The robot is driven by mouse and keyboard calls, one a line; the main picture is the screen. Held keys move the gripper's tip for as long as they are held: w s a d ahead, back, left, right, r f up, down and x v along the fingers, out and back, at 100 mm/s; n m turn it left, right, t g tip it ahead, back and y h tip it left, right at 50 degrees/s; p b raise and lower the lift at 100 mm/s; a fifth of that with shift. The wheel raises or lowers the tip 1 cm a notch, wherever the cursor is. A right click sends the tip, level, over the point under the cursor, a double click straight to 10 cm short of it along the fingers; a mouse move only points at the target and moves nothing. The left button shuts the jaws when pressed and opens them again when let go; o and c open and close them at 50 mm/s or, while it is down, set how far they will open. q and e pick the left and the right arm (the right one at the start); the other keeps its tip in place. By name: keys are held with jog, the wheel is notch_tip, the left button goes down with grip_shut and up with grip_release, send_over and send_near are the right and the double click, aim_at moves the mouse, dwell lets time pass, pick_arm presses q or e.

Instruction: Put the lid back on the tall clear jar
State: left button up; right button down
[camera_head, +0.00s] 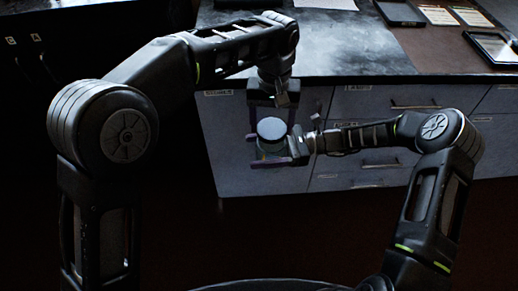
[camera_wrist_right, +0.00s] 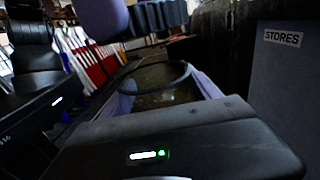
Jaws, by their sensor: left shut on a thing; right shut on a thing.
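The lid (camera_head: 271,127) is a pale grey-blue disc in the head view; its dark ribbed edge shows at the top of the right wrist view (camera_wrist_right: 160,15). My left gripper (camera_head: 271,120) is shut on the lid from above, one purple finger at each side. The tall clear jar (camera_wrist_right: 160,82) is open at the top, its round rim showing in the right wrist view. My right gripper (camera_head: 280,157) is shut around the jar, which is mostly hidden under the lid in the head view. The lid is above the rim, with a visible gap between them.
A grey drawer cabinet (camera_head: 375,165) with a dark worktop (camera_head: 340,50) stands behind the grippers. Trays and papers (camera_head: 440,15) lie at the worktop's back right. The jar and lid are in front of the drawers, over dark floor (camera_head: 270,235).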

aim_at(271, 151)
pick_arm(q)
jog(key=shift+s, duration=0.1)
dwell(0.7)
jog(key=shift+f, duration=0.9)
jog(key=shift+f, duration=0.55)
dwell(0.4)
